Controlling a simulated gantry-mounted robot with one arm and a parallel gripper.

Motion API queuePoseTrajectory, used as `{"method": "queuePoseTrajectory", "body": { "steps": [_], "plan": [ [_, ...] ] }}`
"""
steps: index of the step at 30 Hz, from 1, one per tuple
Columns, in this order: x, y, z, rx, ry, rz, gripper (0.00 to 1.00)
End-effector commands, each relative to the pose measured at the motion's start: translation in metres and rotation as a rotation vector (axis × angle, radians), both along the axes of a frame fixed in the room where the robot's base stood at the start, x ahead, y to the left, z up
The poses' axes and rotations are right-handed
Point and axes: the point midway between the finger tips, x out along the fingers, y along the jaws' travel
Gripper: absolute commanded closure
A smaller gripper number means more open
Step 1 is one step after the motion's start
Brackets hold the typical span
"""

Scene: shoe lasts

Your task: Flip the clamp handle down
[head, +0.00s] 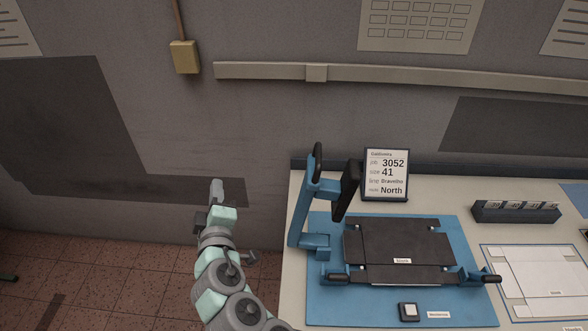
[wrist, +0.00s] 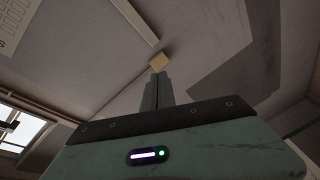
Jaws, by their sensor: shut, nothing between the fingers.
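A blue clamp (head: 299,215) stands upright at the left of the workstation. Its black handle (head: 318,163) points up, and a dark pad (head: 346,190) is raised beside it. Lower down, a short black lever (head: 338,277) and another (head: 492,279) lie low at the front corners of the dark plate (head: 405,245). My gripper (head: 216,190) is left of the table, apart from the clamp, with its fingers pointing up. The fingers also show in the wrist view (wrist: 157,88), shut together and empty. The clamp is not visible in the wrist view.
The dark plate lies on a blue mat (head: 400,311) on the pale table (head: 302,293). A sign (head: 386,174) stands behind it. A labelled rack (head: 515,212) and a white sheet (head: 540,275) are to the right. A small black-framed block (head: 409,311) sits at the front.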

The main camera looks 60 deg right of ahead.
Motion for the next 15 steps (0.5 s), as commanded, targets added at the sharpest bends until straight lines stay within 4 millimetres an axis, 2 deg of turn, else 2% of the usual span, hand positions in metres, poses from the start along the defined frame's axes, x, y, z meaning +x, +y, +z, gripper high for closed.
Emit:
{"method": "queuePoseTrajectory", "body": {
  "steps": [1,3,7,11,15],
  "plan": [
    [-0.02,-0.017,0.004,-0.016,0.024,-0.087,1.0],
    [-0.049,-0.037,0.009,-0.027,0.059,-0.205,1.0],
    [-0.094,-0.058,0.02,-0.034,0.095,-0.372,1.0],
    [-0.119,-0.067,0.024,-0.034,0.113,-0.462,1.0],
    [-0.125,-0.069,0.026,-0.033,0.118,-0.485,1.0]
  ]
}}
